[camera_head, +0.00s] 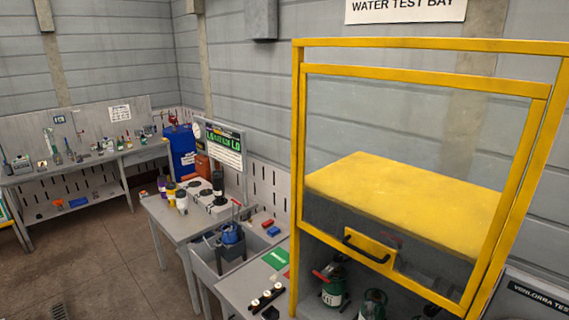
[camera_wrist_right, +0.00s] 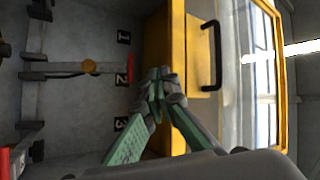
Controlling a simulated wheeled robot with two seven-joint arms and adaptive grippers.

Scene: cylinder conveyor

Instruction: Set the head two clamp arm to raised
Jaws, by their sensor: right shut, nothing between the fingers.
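In the right wrist view, my right gripper (camera_wrist_right: 158,80) has its green-backed fingers together and empty. It is in front of the yellow guard frame (camera_wrist_right: 178,45), near the number 2 label (camera_wrist_right: 120,78). My left gripper is not in view, and I cannot make out the right one in the head view.
The yellow-framed clear guard (camera_head: 420,75) has a black handle (camera_head: 365,248), also in the wrist view (camera_wrist_right: 212,55). Green cylinders (camera_head: 333,290) stand below it. Benches with a sink (camera_head: 215,265) and a blue drum (camera_head: 181,150) are to the left; the floor there is open.

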